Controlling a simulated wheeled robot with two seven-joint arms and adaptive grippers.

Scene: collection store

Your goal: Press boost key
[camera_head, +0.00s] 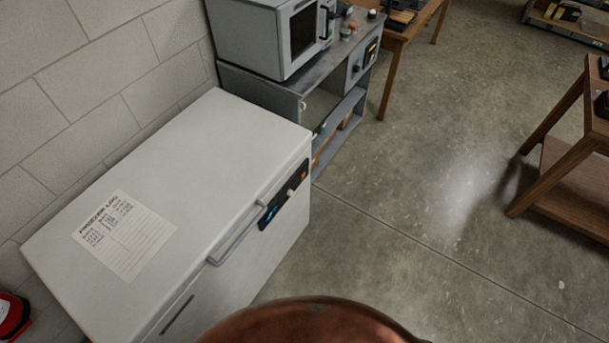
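A white chest freezer (215,145) stands against the block wall at the left, its lid shut. A dark control panel (283,201) sits on its front face near the right end, with a small blue display, a pale knob or key and an orange mark. The labels on the panel are too small to read, so I cannot tell which one is the boost key. A grey bar handle (238,236) is beside the panel. Neither of my grippers shows in this view.
A paper log sheet (125,235) lies on the freezer lid. A grey cabinet (262,88) with a microwave-like oven (262,28) stands beyond it. A copper-coloured rounded thing (310,322) fills the bottom edge. A wooden table (577,160) is at right. Open concrete floor lies between.

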